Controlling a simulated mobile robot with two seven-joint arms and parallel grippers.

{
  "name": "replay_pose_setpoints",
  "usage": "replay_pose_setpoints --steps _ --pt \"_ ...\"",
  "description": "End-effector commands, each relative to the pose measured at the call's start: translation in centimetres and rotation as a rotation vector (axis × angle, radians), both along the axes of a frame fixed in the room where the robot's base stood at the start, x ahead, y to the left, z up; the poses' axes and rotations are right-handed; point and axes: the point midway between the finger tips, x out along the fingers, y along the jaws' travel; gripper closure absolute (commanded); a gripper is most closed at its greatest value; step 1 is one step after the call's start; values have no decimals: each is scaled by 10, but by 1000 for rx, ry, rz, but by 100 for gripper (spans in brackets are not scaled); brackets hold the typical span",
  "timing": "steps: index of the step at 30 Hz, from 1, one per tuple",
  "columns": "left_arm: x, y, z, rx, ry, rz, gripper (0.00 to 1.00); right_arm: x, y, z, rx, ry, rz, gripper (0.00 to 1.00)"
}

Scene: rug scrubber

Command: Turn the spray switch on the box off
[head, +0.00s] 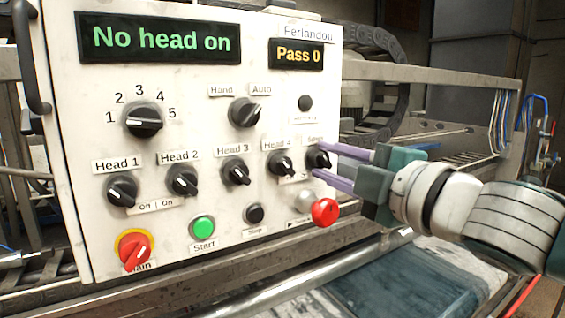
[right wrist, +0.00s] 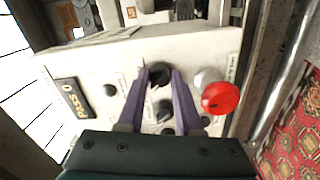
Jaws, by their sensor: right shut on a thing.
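The white control box (head: 70,130) fills the left and middle of the head view. The spray switch (head: 316,159) is a small black rotary knob at the right end of the lower row, under a partly hidden label. My right gripper (head: 320,158) comes in from the right, with one purple finger above the knob and one below. It is shut on the knob. In the right wrist view the black knob (right wrist: 160,73) sits between the purple fingertips (right wrist: 160,78). Its pointer direction is hard to read. My left gripper is not in view.
The Head 4 knob (head: 280,163) is close left of the fingertips. A red knob (head: 325,212) sticks out just below them. A green start button (head: 203,227) and a red-yellow main switch (head: 133,250) are lower left. The displays read "No head on" (head: 160,40) and "Pass 0" (head: 298,55).

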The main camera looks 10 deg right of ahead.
Motion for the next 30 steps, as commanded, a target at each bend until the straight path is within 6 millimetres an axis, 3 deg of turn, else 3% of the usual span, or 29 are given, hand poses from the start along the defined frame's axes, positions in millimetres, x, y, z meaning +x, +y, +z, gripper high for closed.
replay_pose_setpoints --steps 19,20,27,30 --pt "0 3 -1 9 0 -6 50 0 0 0 -50 -18 0 100" --pt "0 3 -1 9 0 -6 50 0 0 0 -50 -18 0 63" --pt "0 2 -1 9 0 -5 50 0 0 0 -48 -17 0 36" --pt "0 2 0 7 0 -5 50 0 0 0 -47 -17 0 36"
